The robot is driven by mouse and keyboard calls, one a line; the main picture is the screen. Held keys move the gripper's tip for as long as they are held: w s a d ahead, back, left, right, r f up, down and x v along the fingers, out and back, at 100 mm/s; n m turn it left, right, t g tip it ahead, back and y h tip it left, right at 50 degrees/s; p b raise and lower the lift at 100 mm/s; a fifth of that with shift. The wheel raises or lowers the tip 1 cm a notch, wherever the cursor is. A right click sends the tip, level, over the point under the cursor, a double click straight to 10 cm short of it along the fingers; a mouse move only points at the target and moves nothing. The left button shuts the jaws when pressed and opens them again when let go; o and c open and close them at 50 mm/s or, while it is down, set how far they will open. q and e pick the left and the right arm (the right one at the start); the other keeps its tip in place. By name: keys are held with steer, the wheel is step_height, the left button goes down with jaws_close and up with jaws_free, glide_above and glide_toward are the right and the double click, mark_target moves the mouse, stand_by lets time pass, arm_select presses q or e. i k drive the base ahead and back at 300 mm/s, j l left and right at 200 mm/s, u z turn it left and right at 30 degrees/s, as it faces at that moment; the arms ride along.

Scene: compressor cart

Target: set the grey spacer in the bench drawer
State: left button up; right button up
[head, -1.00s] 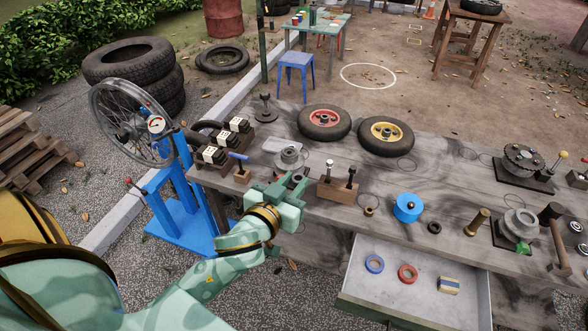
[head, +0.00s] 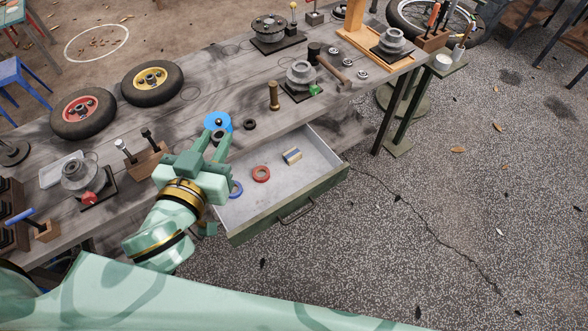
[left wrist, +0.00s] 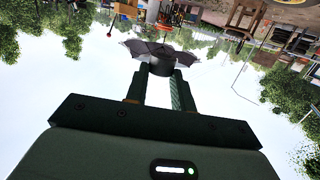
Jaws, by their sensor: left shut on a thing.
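My left gripper (head: 217,141) is shut on a dark grey ring-like piece, which I take for the grey spacer (head: 217,136). In the head view the fingers partly hide it. In the left wrist view the spacer (left wrist: 162,58) shows dark between the fingertips (left wrist: 160,78). The bench drawer (head: 284,206) is pulled open below the bench's front edge. My left gripper is at the drawer's left side, over the bench edge in the picture; its height cannot be told. My right gripper is not in view.
The drawer holds a blue ring (head: 236,188), a red ring (head: 261,174) and a yellow-blue block (head: 292,156); its floor is otherwise bare. A blue disc (head: 217,121) and a small black ring (head: 249,124) are close to the gripper on the bench (head: 110,215). A brass peg (head: 273,96) stands farther right.

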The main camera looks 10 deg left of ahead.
mark_target(237, 212)
steer(key=k+j+z, duration=0.45)
steer(key=j, duration=0.15)
steer(key=k+j+z, duration=0.45)
steer(key=k+j, duration=0.15)
steer(key=j, duration=0.15)
steer(key=k+j, duration=0.15)
steer(key=j, duration=0.15)
steer(key=i+j, duration=0.1)
steer(key=j, duration=0.7)
steer(key=i, duration=0.05)
